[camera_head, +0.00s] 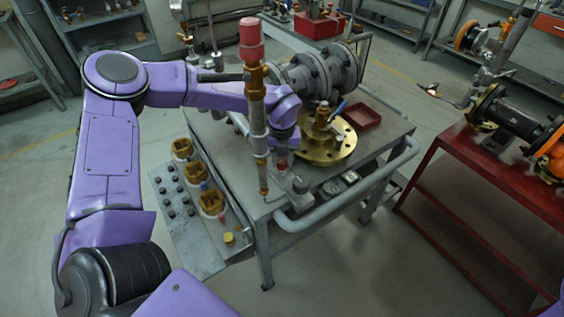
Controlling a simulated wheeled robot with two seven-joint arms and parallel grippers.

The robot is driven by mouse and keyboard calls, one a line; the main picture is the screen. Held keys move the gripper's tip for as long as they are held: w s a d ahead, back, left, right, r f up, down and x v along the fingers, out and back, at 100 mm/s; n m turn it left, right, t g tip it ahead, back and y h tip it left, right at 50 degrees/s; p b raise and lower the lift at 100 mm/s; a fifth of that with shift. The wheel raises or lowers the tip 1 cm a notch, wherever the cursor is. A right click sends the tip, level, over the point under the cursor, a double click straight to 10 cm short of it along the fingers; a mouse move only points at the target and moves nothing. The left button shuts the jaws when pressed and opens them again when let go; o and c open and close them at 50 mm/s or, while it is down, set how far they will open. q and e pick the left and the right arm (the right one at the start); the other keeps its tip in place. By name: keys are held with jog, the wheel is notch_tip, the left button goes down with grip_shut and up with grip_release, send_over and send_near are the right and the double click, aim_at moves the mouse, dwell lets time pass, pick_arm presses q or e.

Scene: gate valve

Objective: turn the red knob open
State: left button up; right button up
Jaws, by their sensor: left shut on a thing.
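My left arm comes in from the left and reaches over the grey cart. Its purple wrist points down behind a vertical pipe with a red cap. My left gripper (282,155) is below that wrist, partly hidden by the wrist and the pipe. A small dull-red part, seemingly the red knob (281,163), shows right at the fingers, above a grey fitting (300,186) near the cart's front edge. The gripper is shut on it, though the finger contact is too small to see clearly. My right gripper is out of view.
The red-capped vertical pipe (257,120) stands close in front of the wrist. A brass flange (327,152), a grey flanged valve body (338,72) and a red tray (362,117) are on the cart (389,143). A red bench (470,172) stands at right.

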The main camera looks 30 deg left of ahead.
aim_at(282, 161)
pick_arm(q)
jog(key=shift+n, duration=0.4)
jog(key=o, duration=1)
jog(key=shift+o, duration=0.2)
notch_tip(282, 161, up, 11)
jog(key=b, duration=0.2)
jog(key=shift+f, duration=0.2)
